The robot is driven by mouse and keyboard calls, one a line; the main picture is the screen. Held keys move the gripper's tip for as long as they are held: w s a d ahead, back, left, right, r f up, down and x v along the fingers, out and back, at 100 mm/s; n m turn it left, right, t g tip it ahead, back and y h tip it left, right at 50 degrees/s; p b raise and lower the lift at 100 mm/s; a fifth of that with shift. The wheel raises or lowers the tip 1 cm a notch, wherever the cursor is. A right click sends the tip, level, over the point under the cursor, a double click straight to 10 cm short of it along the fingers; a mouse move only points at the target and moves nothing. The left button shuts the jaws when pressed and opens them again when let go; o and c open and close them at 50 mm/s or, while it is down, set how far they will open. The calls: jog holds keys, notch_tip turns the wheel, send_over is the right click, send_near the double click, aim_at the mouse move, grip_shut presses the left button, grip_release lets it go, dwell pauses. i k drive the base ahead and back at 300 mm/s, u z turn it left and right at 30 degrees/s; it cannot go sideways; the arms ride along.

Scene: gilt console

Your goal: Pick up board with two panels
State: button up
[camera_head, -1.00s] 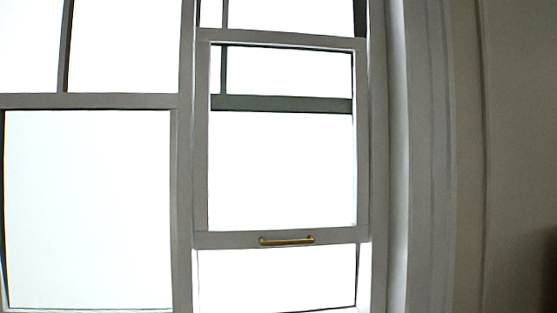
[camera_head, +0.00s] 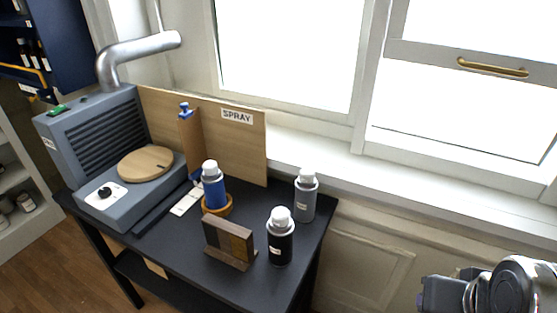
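The board with two panels (camera_head: 229,241) stands upright near the front of a dark table, on a small wooden foot. Its panels sit side by side, a dark brown one at the left and a lighter yellowish-brown one at the right. A black can with a white cap stands close at its right. Part of my arm shows at the lower right corner, well to the right of the table. My gripper's fingers are not in view.
On the table (camera_head: 188,244) stand a blue can (camera_head: 213,189) in an orange holder, a grey can (camera_head: 305,197), the black can (camera_head: 280,244) and a grey vented machine (camera_head: 100,150) with a round wooden disc. A "SPRAY" backboard (camera_head: 237,150) and the window sill (camera_head: 440,195) bound the back.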

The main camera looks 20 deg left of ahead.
aim_at(232, 245)
jog(key=u, duration=1.6)
